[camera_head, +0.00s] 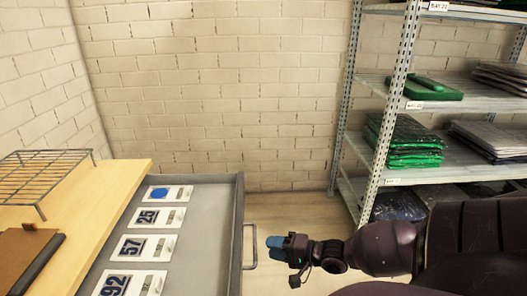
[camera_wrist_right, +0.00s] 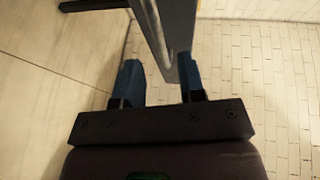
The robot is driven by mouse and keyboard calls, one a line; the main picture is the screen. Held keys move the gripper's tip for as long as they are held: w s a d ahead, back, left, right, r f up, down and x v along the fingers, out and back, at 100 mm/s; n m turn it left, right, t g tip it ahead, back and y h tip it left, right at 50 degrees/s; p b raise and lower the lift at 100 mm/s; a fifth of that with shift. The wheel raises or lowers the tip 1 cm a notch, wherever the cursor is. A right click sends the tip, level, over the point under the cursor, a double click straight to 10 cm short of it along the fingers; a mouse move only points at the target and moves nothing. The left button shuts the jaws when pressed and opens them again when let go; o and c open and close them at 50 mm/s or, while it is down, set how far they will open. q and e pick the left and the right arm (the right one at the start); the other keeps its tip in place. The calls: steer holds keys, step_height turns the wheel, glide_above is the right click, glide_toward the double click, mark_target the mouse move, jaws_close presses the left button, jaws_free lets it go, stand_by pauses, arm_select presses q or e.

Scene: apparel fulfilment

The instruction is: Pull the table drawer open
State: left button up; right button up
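The grey table drawer (camera_head: 208,194) stands pulled out from the wooden table (camera_head: 96,185), with its inside showing. Cards marked 25, 57 and 92 and one with a blue dot lie in it. Its metal handle (camera_head: 252,247) sticks out on the right side of the drawer front. My right gripper (camera_head: 274,241) is just right of the handle, with a small gap between them. In the right wrist view its blue fingers (camera_wrist_right: 160,84) are apart, and the grey drawer front (camera_wrist_right: 181,30) shows ahead of them. The gripper holds nothing. My left gripper is out of view.
A wire rack (camera_head: 45,175) and a brown flat item (camera_head: 22,258) are on the table. A metal shelf unit (camera_head: 390,120) with green and grey folded packs stands at the right. A brick wall is behind. Bare floor (camera_head: 295,215) lies between drawer and shelves.

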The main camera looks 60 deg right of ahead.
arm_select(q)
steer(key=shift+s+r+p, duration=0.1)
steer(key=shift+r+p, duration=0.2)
arm_select(e)
steer(key=v, duration=0.4)
steer(key=shift+s, duration=0.25)
steer(key=s+a+f+n+g+h+p, duration=0.1)
steer(key=s+a+f+n+g, duration=0.2)
steer(key=n, duration=0.5)
steer(key=s+a+f+n+g, duration=0.1)
steer(key=a+f+n, duration=0.2)
steer(key=a+n, duration=0.4)
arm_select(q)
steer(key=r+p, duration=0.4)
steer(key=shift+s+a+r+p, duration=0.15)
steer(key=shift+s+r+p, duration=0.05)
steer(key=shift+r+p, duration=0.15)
arm_select(e)
steer(key=s+a+r+h, duration=0.1)
steer(key=s+a+r, duration=0.1)
steer(key=a, duration=0.3)
steer(key=s+a+r+h, duration=0.2)
steer(key=a, duration=0.4)
steer(key=shift+s, duration=0.35)
